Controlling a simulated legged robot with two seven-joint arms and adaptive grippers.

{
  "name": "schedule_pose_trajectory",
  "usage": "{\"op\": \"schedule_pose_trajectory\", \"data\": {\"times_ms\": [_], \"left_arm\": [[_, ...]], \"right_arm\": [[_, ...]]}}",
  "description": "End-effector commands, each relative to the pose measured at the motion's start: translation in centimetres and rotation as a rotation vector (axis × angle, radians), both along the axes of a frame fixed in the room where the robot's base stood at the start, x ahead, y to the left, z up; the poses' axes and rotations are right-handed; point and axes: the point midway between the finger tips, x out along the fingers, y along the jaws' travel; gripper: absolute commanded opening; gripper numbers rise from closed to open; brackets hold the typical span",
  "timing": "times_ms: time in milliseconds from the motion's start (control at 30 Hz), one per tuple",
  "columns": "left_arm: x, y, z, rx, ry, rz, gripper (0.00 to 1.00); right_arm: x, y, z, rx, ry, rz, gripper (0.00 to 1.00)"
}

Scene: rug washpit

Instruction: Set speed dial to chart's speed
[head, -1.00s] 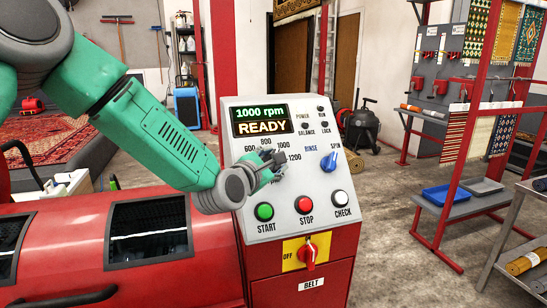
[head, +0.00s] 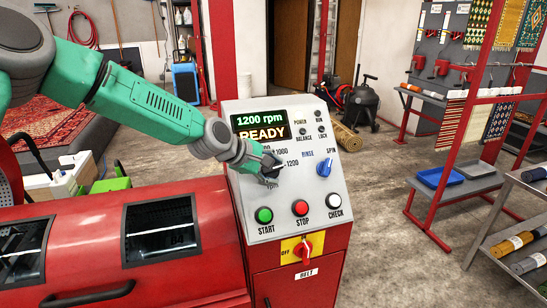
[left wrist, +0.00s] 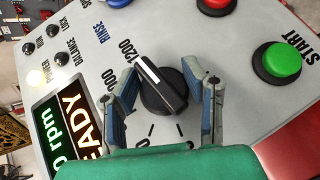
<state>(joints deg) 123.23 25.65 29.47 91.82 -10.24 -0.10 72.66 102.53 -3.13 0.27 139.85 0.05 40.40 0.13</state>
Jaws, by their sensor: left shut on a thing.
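The speed dial (left wrist: 160,92) is a black knob with a white pointer line on the sloped grey control panel (head: 240,205). In the left wrist view its line points toward the 1200 mark. My left gripper (head: 272,165) is shut on the dial, one finger on each side of it; in the head view it hides most of the dial and the lower numbers. The display (head: 261,127) reads "1200 rpm READY". No speed chart can be made out. My right gripper is not in view.
Below the dial are the green START (head: 264,215), red STOP (head: 300,208) and white CHECK (head: 334,200) buttons. A blue RINSE/SPIN knob (head: 324,168) sits to the right. A red OFF switch (head: 303,250) is lower down. The red machine drum (head: 90,270) lies left.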

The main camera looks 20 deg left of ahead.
Motion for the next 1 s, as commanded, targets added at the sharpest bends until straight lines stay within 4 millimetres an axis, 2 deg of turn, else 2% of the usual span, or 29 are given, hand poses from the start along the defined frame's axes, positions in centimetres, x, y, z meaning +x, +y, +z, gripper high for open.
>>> {"op": "schedule_pose_trajectory", "data": {"times_ms": [33,100,400,1000], "left_arm": [[-0.2,0.2,-0.1,0.031,0.025,-0.024,0.1],[-0.2,0.2,-0.1,0.064,0.047,-0.059,0.11],[-0.3,0.2,-0.4,0.16,0.113,-0.158,0.15],[-0.4,0.2,-0.7,0.195,0.138,-0.195,0.17]], "right_arm": [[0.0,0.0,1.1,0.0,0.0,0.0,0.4],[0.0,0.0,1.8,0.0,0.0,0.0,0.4],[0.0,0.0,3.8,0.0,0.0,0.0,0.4],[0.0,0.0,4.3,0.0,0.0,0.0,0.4]]}}
